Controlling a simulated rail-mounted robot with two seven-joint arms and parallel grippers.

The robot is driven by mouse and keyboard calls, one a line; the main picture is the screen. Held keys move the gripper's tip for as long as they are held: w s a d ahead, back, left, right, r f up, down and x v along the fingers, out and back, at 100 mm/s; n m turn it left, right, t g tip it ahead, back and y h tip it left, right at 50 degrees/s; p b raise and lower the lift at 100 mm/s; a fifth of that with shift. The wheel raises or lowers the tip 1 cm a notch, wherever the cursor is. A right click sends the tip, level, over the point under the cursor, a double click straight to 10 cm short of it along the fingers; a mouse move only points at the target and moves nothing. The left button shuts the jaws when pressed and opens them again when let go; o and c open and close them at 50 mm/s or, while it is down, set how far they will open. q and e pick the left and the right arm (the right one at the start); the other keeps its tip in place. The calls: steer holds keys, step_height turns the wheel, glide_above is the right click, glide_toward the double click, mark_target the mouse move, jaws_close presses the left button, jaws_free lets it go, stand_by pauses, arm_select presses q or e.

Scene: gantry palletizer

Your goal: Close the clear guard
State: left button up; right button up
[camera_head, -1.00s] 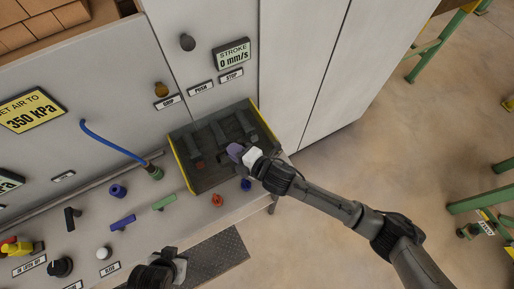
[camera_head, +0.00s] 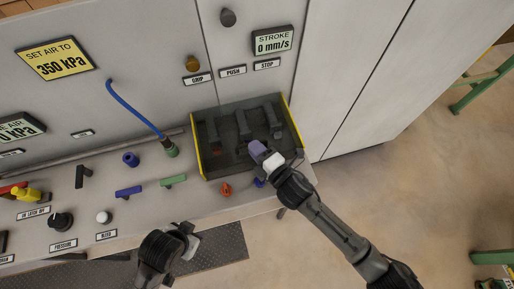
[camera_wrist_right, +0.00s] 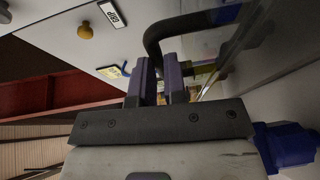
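The clear guard (camera_head: 228,165) is a dark see-through cover with yellow side edges on the grey bench, with several dark levers showing through it. Its exact tilt is hard to tell. My right gripper (camera_head: 257,150) is at the guard's front right part. In the right wrist view, a black curved handle (camera_wrist_right: 160,33) runs down between the two purple fingers of my right gripper (camera_wrist_right: 160,75), which stand close together on it. My left gripper (camera_head: 188,242) is low in the head view, in front of the bench and away from the guard; its fingers are not clear.
A red knob (camera_head: 226,189) and a blue knob (camera_head: 259,183) sit at the guard's front edge. To the left are a green handle (camera_head: 173,181), a blue handle (camera_head: 128,192) and a blue hose (camera_head: 132,108). White cabinet doors (camera_head: 345,70) stand behind right.

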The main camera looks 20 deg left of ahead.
steer(key=o, duration=0.5)
steer(key=shift+v, duration=6.9)
